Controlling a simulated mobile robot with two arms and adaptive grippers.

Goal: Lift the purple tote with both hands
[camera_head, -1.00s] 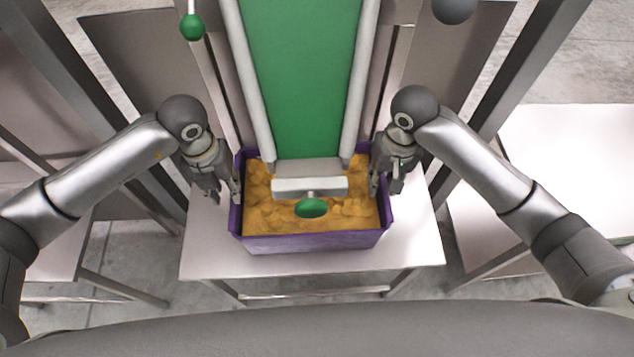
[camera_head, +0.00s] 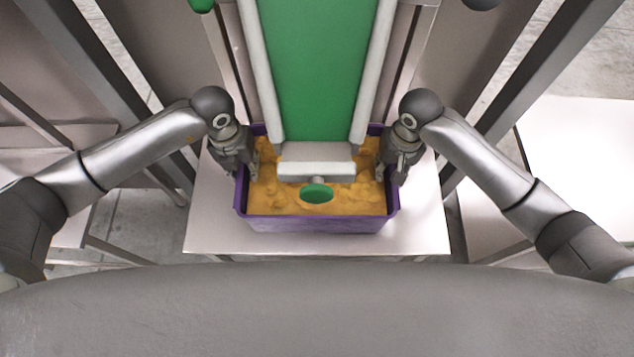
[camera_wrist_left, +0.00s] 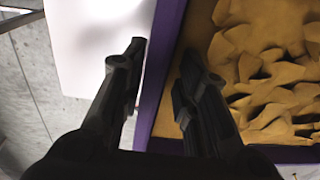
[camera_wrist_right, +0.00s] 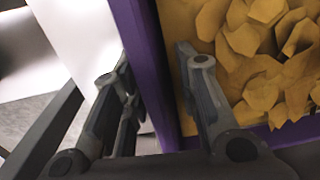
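The purple tote (camera_head: 318,225) stands on a small pale table, filled with orange-yellow chunks (camera_head: 285,200). My left gripper (camera_head: 246,176) is at its left wall. In the left wrist view the fingers (camera_wrist_left: 160,70) are open, one outside and one inside the purple wall (camera_wrist_left: 165,50), with gaps visible. My right gripper (camera_head: 388,178) is at the right wall. In the right wrist view its fingers (camera_wrist_right: 155,75) are apart, straddling the purple wall (camera_wrist_right: 145,50); whether either finger touches it is unclear. The tote's far side is hidden under the conveyor end.
A green conveyor belt (camera_head: 315,70) with pale side rails ends over the tote's far part. The table top (camera_head: 215,235) is bare beside the tote. Grey posts flank both sides.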

